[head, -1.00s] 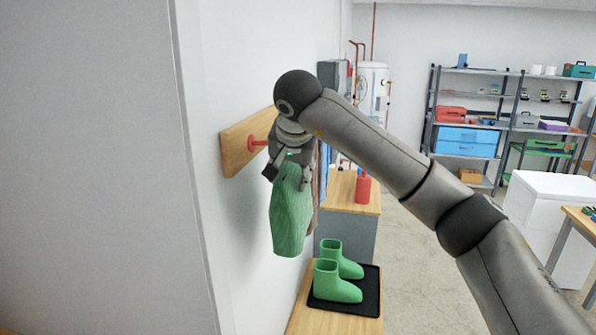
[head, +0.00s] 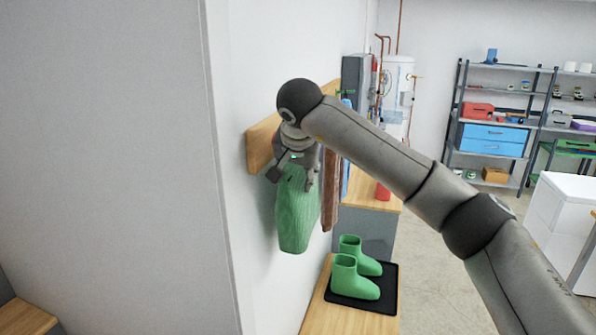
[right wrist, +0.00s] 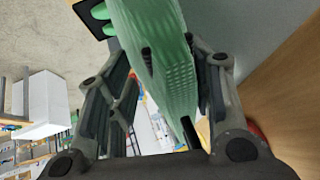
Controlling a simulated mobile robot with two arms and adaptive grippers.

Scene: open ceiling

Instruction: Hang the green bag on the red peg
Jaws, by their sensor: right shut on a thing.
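The green bag (head: 298,215) hangs below my right gripper (head: 291,176) beside the wall. My right gripper is shut on its upper part. In the right wrist view the bag (right wrist: 155,45) passes between the two fingers. The wooden peg board (head: 260,146) is on the wall just behind the gripper. The red peg is hidden behind the gripper in the head view. A bit of red (right wrist: 257,131) shows beside a finger in the right wrist view, probably the peg. I cannot tell whether the bag touches it. My left gripper is not in view.
A brown item (head: 330,190) and a blue item (head: 346,165) hang just right of the bag. Green boots (head: 356,280) stand on a black tray (head: 388,300) on the bench below. A red can (head: 382,192) stands on a cabinet behind.

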